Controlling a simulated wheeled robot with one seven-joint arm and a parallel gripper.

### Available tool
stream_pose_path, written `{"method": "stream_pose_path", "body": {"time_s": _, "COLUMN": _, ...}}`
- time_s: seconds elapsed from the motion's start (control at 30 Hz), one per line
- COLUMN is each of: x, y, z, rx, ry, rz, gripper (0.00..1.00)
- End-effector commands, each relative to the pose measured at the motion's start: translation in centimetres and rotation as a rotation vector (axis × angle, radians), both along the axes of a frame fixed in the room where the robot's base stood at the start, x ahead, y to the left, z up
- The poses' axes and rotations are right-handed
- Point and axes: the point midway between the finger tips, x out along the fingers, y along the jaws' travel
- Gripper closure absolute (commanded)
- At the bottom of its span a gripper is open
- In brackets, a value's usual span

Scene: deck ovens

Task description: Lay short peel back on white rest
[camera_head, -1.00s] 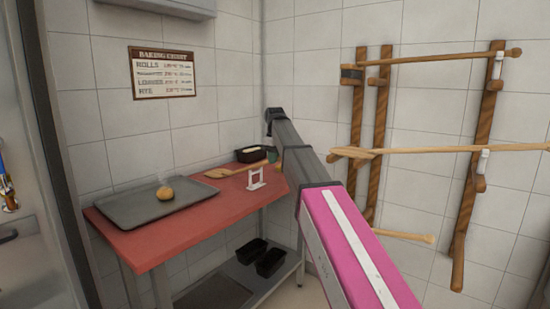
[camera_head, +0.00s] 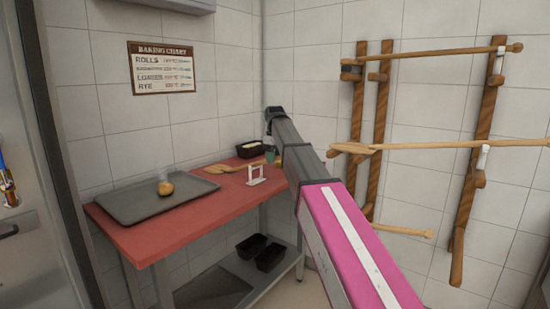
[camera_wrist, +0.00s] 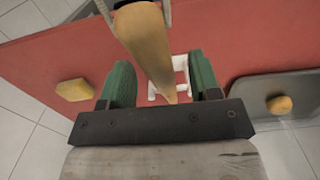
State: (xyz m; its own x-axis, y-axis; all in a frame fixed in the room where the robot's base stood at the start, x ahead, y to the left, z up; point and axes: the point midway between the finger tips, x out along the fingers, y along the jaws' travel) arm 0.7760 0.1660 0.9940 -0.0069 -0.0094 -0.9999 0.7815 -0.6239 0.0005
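The short wooden peel (camera_head: 235,168) lies low over the red table, beside the small white rest (camera_head: 257,180), its handle running right behind my arm. Whether it touches the rest is not clear. In the wrist view a pale wooden length (camera_wrist: 150,45), which looks like the peel, runs between the two green fingers, with the white rest (camera_wrist: 181,70) behind it. My gripper (camera_wrist: 158,65) has its fingers apart, with a visible gap beside the wood. In the head view my arm hides most of it; a bit of green (camera_head: 270,154) shows.
A grey tray (camera_head: 130,209) with a steaming roll (camera_head: 165,188) sits on the red table (camera_head: 150,243). A dark tin (camera_head: 250,148) stands at the back. Wall racks (camera_head: 480,150) at right hold long wooden peels (camera_head: 440,146). Dark tins (camera_head: 270,257) stand on the lower shelf.

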Motion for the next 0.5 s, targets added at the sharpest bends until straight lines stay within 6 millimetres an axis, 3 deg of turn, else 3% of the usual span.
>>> {"method": "stream_pose_path", "body": {"time_s": 0.27, "x": 0.0, "y": 0.0, "z": 0.5, "rx": 0.001, "ry": -0.001, "rz": 0.000, "gripper": 0.43}}
{"method": "stream_pose_path", "body": {"time_s": 0.5, "x": 0.2, "y": 0.1, "z": 4.1, "rx": 0.001, "ry": -0.003, "rz": 0.000, "gripper": 0.43}}
